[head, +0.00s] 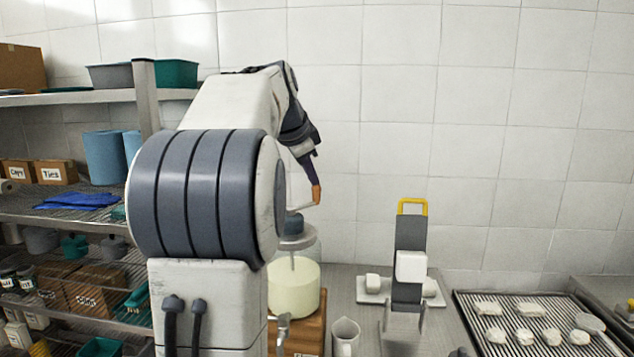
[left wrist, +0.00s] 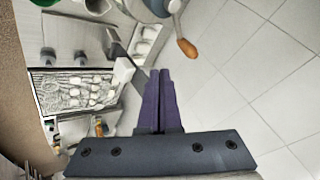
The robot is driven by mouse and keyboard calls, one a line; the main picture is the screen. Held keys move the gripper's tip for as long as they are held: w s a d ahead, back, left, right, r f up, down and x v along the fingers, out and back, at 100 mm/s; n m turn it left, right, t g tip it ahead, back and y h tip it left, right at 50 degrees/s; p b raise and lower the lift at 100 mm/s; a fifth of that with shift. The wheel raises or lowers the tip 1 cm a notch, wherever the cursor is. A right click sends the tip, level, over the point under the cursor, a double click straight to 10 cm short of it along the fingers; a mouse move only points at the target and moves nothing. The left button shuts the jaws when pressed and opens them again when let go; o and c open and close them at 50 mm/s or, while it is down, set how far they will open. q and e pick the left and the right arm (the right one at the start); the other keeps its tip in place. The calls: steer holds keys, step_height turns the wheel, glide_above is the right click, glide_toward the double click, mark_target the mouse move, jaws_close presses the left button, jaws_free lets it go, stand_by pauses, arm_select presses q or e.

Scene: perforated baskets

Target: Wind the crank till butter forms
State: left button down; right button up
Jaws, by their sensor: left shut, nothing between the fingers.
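The butter churn is a glass jar (head: 295,290) of pale yellow liquid with a grey lid (head: 297,238), standing on a wooden board (head: 306,335); my left arm hides its left side. Its crank handle (head: 317,194) is an orange-brown wooden grip above the lid. In the left wrist view the handle (left wrist: 187,47) shows beyond the fingers, to their upper right. My left gripper (head: 313,172) is close to the handle in the head view. Its purple fingers (left wrist: 158,90) are shut together and empty, with the handle outside them. My right gripper is not in view.
A white jug (head: 345,337) stands right of the churn. A grey device with a yellow handle (head: 411,207) stands further right, beside a rack (head: 470,325) of pale pieces. Loaded shelves (head: 65,218) are at the left. A tiled wall closes off the back.

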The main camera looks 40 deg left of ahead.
mark_target(316, 190)
arm_select(q)
steer(key=shift+w+a+f+p, duration=0.8)
steer(key=shift+w+f, duration=0.3)
steer(key=shift+w, duration=0.15)
steer(key=shift+w+a+f+p, duration=0.7)
steer(key=shift+w+f, duration=0.35)
steer(key=shift+w, duration=0.25)
steer(key=shift+w+a+f+p, duration=0.7)
steer(key=shift+w+a+f, duration=0.15)
steer(key=shift+w+f, duration=0.35)
steer(key=shift+r, duration=0.1)
